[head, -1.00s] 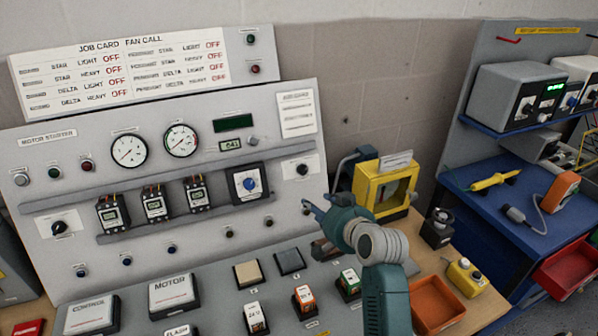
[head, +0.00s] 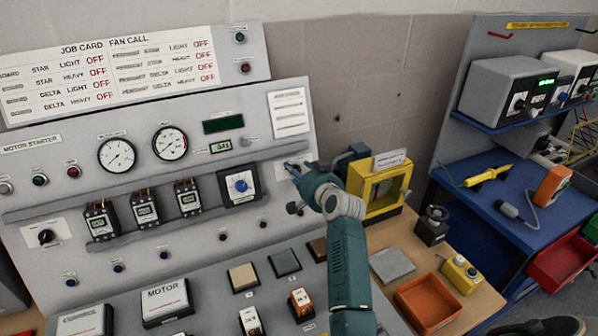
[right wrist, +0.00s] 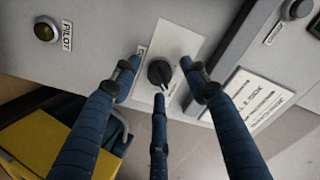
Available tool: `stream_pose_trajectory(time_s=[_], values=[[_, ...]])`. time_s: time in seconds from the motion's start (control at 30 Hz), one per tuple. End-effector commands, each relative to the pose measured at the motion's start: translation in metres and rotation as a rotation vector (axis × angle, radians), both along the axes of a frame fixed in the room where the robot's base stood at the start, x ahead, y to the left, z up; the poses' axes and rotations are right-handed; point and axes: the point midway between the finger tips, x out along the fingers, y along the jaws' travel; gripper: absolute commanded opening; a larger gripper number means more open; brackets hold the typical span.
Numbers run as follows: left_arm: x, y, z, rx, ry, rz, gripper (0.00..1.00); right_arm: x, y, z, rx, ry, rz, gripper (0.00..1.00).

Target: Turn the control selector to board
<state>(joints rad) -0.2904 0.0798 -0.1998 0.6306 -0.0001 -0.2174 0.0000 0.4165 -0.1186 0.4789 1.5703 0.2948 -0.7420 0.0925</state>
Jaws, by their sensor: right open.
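A black selector knob (right wrist: 159,73) on a white plate, with a small label whose text I cannot read, shows in the right wrist view. The three fingers of my right gripper (right wrist: 160,85) are open and spread around the knob; I see no clear grip on it. In the head view my right gripper (head: 294,168) is at the right side of the motor starter panel (head: 190,120), covering the knob on its white plate (head: 312,158). Another black selector (head: 46,236) is on the panel's left side. My left gripper is not in view.
A yellow framed box (head: 380,190) stands just right of the gripper and also shows in the right wrist view (right wrist: 45,145). A pilot lamp (right wrist: 45,31) is near the knob. An orange tray (head: 428,303) and grey plate (head: 392,264) lie on the bench.

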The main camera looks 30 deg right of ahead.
Motion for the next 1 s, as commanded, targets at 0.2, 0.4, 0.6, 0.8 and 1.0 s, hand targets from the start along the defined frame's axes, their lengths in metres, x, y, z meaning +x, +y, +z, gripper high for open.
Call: stream_pose_trajectory(time_s=[0.2,0.4,0.6,0.8,1.0], values=[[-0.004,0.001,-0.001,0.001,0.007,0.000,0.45,0.001,0.000,-0.001,0.000,0.001,-0.001,0.45],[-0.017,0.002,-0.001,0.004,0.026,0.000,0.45,0.001,0.000,-0.001,-0.001,0.001,0.000,0.17],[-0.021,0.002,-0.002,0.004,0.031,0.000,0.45,0.001,0.000,-0.001,-0.001,0.001,0.000,0.00],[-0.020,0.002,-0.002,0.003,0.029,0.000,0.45,0.000,-0.001,-0.002,-0.030,0.004,0.010,0.00],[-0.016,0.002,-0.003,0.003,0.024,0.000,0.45,0.000,-0.001,-0.002,-0.123,0.011,0.044,0.00]])
